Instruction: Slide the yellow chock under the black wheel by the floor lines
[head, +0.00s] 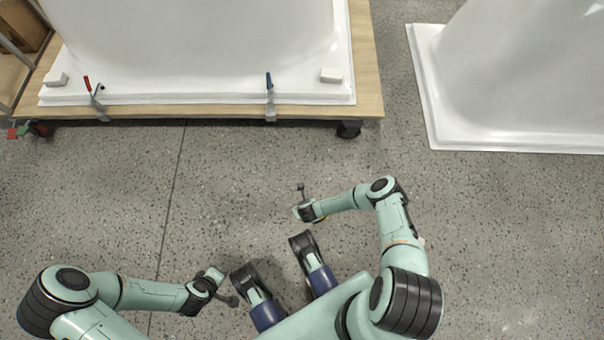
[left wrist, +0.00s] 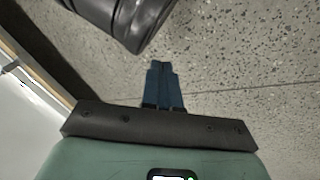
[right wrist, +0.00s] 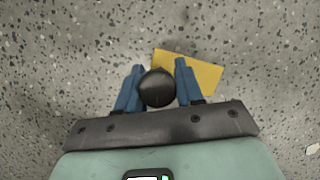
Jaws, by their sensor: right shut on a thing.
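The yellow chock (right wrist: 205,72) shows in the right wrist view, flat-looking, beneath a round black knob (right wrist: 157,90). My right gripper (right wrist: 159,66) has its two blue fingers on either side of the knob and is shut on it. I cannot tell whether the chock touches the floor. My left gripper (left wrist: 161,66) is shut and empty.
The wooden cart (head: 369,75) carries a white tub shell (head: 200,40), held by red- and blue-handled clamps. A second white shell (head: 520,80) stands at right. A dark floor line (head: 174,200) runs from the cart towards me. The speckled floor between me and the cart is clear.

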